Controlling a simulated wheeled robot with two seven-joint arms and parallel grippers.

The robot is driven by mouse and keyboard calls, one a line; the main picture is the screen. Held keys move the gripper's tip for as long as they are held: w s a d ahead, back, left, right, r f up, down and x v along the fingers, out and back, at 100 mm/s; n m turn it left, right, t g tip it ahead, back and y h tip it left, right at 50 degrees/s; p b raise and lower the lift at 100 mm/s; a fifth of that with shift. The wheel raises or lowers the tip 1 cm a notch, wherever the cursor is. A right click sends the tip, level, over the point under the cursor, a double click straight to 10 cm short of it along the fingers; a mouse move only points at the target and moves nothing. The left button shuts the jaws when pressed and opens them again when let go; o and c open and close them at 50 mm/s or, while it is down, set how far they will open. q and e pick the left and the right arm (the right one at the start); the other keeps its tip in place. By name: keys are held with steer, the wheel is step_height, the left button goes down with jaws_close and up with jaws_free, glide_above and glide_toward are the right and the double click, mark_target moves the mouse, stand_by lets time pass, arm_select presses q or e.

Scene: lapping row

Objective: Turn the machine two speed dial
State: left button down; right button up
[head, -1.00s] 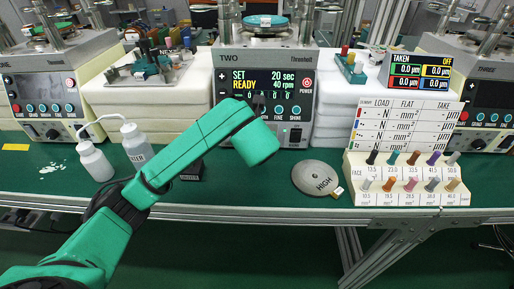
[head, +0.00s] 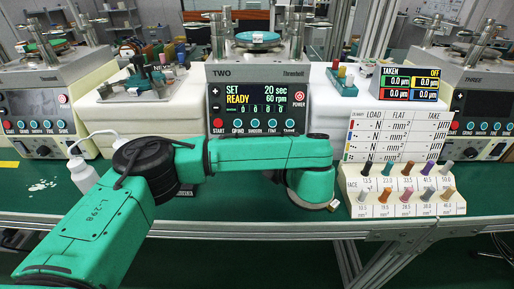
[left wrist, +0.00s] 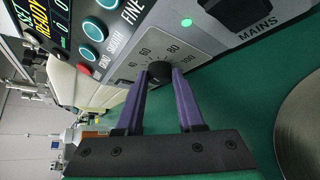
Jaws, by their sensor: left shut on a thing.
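Machine two (head: 262,75) stands in the middle of the head view, its display reading SET 20 sec, READY 60 rpm. In the left wrist view its speed dial (left wrist: 159,70) is a small black knob on a pale plate with printed numbers, 40 to 100 legible. My left gripper (left wrist: 160,82) has its two purple fingers shut on the dial, one on each side. In the head view my green left arm crosses in front of the machine's lower part and hides the dial and the gripper. My right gripper is not in view.
A MAINS switch (left wrist: 250,10) and a lit green lamp (left wrist: 186,22) are near the dial. A grey disc (left wrist: 302,125) lies on the green bench at right. A stepped stand with coloured pegs (head: 405,198) stands right of my arm; a white bottle (head: 82,175) is left.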

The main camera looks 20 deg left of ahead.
arm_select(q)
steer(key=shift+r+m+y, duration=0.2)
steer(key=shift+m+y, duration=0.1)
steer(key=shift+y, duration=0.1)
steer(key=shift+d+f+m+y+p, duration=0.1)
steer(key=shift+f+m+y+p, duration=0.15)
steer(key=shift+m+y+p, duration=0.3)
steer(key=shift+f+m+t+y, duration=0.4)
steer(key=shift+m+t+y, duration=0.1)
steer(key=shift+m+y, duration=0.55)
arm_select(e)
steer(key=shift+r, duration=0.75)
arm_select(q)
steer(key=c, duration=0.5)
jaws_free()
